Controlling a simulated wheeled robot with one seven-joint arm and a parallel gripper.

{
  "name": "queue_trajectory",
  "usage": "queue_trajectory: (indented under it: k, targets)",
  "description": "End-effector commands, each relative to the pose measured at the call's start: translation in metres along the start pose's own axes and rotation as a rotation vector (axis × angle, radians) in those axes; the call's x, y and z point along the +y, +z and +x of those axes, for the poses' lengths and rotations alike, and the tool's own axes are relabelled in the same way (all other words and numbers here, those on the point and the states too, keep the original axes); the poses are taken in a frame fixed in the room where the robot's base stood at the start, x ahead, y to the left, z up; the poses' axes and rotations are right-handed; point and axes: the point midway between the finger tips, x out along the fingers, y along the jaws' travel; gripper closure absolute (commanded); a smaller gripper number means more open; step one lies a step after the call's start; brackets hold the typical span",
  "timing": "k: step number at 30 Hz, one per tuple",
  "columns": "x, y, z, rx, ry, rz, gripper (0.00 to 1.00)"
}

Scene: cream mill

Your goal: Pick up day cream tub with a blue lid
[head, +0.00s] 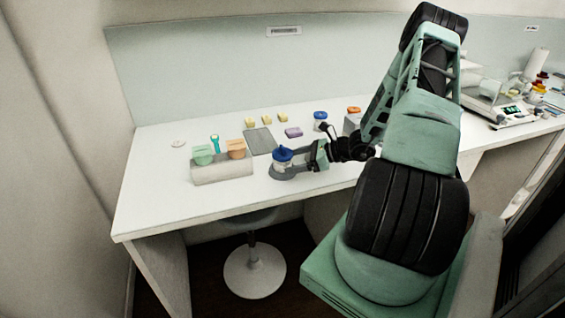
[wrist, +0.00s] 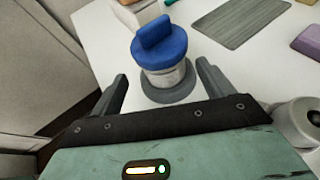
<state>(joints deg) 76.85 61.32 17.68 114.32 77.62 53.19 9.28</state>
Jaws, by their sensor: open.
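A white tub with a blue lid (head: 283,155) stands upright on a grey round base (wrist: 168,94) near the front of the white table. The lid has a raised blue grip on top, clear in the wrist view (wrist: 160,45). My gripper (head: 295,158) is open, with its two fingers spread on either side of the tub, as the wrist view shows (wrist: 162,76). I see gaps between the fingers and the tub. A second blue-lidded tub (head: 320,121) stands farther back to the right. I cannot read a label on either tub.
A pale rack (head: 222,171) with green and orange items stands to the left. A grey mat (head: 259,142), yellow blocks (head: 267,118) and a purple block (head: 293,132) lie behind. A grey box (head: 352,124) stands right. The table's front left is clear.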

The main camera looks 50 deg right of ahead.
Motion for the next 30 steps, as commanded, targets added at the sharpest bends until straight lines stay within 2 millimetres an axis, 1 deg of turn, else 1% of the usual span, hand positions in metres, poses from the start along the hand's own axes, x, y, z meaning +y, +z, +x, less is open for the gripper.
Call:
queue_trajectory:
  k: [2, 9, 12, 15, 20, 21, 23, 24, 26, 27, 30]
  targets:
    - [-0.001, 0.002, 0.005, -0.001, 0.000, 0.000, 0.20]
    - [-0.005, 0.001, 0.038, -0.001, 0.002, 0.000, 0.20]
    - [-0.005, 0.000, 0.048, 0.000, 0.001, 0.001, 0.20]
    - [-0.005, -0.001, 0.052, 0.000, 0.000, -0.001, 0.20]
    - [-0.005, -0.001, 0.052, 0.000, -0.001, -0.001, 0.20]
    - [-0.005, -0.001, 0.052, 0.000, -0.001, -0.001, 0.23]
    - [-0.005, -0.001, 0.052, 0.000, -0.001, -0.001, 0.39]
    - [-0.005, -0.001, 0.052, 0.000, -0.001, -0.001, 0.51]
    - [-0.005, -0.001, 0.052, 0.000, -0.001, -0.001, 0.67]
    - [-0.005, -0.001, 0.052, 0.000, -0.001, -0.001, 0.78]
    - [-0.005, -0.001, 0.052, 0.000, -0.001, -0.001, 0.78]
